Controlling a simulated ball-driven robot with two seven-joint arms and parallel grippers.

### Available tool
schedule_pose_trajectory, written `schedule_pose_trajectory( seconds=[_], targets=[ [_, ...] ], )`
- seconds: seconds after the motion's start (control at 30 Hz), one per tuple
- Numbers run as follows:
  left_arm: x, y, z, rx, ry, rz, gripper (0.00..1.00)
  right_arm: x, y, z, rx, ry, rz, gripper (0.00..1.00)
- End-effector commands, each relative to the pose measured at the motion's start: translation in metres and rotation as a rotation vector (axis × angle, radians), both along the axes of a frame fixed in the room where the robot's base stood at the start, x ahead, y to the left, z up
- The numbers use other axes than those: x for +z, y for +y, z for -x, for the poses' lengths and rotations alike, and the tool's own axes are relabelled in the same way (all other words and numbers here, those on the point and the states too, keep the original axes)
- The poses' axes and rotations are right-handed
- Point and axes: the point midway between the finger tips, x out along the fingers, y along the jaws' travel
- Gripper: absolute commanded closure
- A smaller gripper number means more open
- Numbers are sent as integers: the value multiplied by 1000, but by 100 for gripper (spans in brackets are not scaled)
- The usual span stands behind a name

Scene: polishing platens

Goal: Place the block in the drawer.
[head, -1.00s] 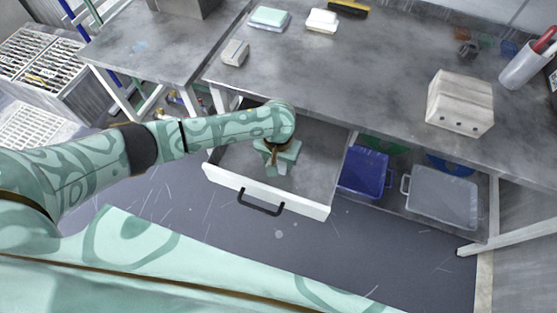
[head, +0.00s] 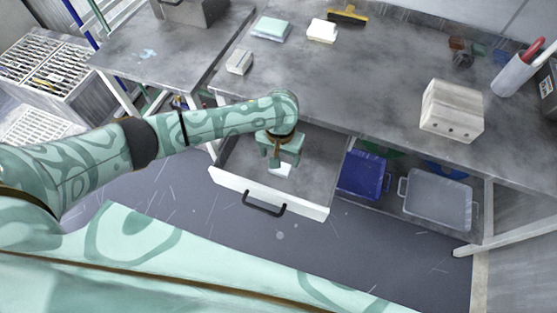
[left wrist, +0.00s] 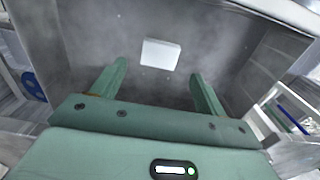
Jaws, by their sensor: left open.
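A white block (head: 281,172) lies on the floor of the open drawer (head: 315,170). It also shows in the left wrist view (left wrist: 161,55), flat on the grey drawer floor and apart from both fingers. My left gripper (head: 279,164) points down into the drawer above the block. In the left wrist view its two green fingers (left wrist: 160,72) are spread wide with nothing between them. The gripper hides part of the block in the head view. My right gripper is not in view.
The drawer's white front with a black handle (head: 264,210) faces me. On the bench (head: 370,75) are a large pale block with holes (head: 452,110), a small pale block (head: 239,62), a white block (head: 322,31) and a teal pad (head: 271,28). Blue (head: 362,175) and grey bins (head: 438,198) stand below.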

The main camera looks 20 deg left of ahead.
Motion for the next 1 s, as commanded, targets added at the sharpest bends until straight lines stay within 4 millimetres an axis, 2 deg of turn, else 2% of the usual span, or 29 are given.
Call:
schedule_pose_trajectory(
  seconds=[0.03,0.1,0.2,0.33,0.73,0.83,0.93,1.0],
  targets=[
    [21,0,-1,-1,-7,-1,26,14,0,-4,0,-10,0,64],
    [36,0,-1,1,-6,1,26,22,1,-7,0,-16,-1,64],
    [51,0,-1,1,-4,0,26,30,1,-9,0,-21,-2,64],
    [60,0,0,0,-1,0,26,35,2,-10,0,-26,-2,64],
    [58,-4,4,-14,-1,9,26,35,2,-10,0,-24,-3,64],
    [48,-20,19,-84,-25,58,26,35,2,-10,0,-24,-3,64],
    [35,-45,45,-204,-96,138,26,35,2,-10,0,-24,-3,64],
    [31,-53,60,-276,-171,175,26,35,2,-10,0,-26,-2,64]
  ],
)
